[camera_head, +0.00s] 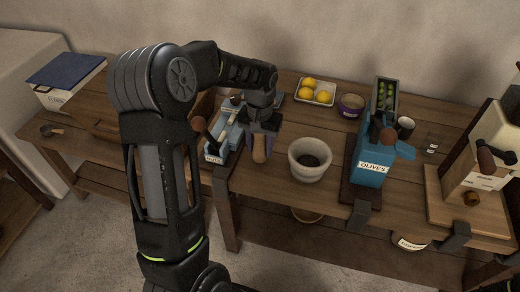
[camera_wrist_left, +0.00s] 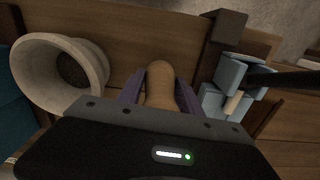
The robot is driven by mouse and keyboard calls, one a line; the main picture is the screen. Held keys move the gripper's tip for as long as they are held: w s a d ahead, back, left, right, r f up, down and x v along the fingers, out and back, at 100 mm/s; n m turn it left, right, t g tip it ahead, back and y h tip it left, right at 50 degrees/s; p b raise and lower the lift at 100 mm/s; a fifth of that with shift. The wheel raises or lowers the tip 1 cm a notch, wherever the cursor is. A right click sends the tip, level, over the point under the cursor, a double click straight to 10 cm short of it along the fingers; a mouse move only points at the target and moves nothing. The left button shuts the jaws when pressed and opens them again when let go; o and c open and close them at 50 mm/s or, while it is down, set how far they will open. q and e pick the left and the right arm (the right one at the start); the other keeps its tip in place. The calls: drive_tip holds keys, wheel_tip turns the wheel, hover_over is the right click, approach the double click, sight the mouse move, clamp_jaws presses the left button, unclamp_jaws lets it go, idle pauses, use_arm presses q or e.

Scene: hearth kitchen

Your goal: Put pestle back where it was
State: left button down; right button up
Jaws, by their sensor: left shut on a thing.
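My left gripper (camera_head: 261,140) is shut on the pestle (camera_head: 260,150), a wooden piece with a rounded end pointing down. The pestle also shows in the left wrist view (camera_wrist_left: 160,88) between the two purple fingers. A pale stone mortar (camera_head: 309,160) stands on the table just right of the gripper. In the left wrist view the mortar (camera_wrist_left: 28,78) is at the left, its mouth open, apart from the pestle. I cannot tell whether the pestle touches the table. My right gripper is not in view.
A blue press labelled olives (camera_head: 370,160) stands right of the mortar. A pale blue device (camera_head: 217,147) is close left of the gripper. Behind are a tray of lemons (camera_head: 316,91) and a purple bowl (camera_head: 351,105). A cream grinder (camera_head: 490,150) stands far right.

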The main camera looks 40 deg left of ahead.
use_arm(q)
drive_tip(key=shift+f, duration=0.95)
drive_tip(key=shift+f, duration=0.15)
drive_tip(key=c, duration=0.8)
unclamp_jaws()
wheel_tip(320, 180, up, 12)
drive_tip(key=shift+r+b, duration=0.2)
drive_tip(key=shift+b, duration=0.2)
drive_tip(key=shift+f, duration=0.1)
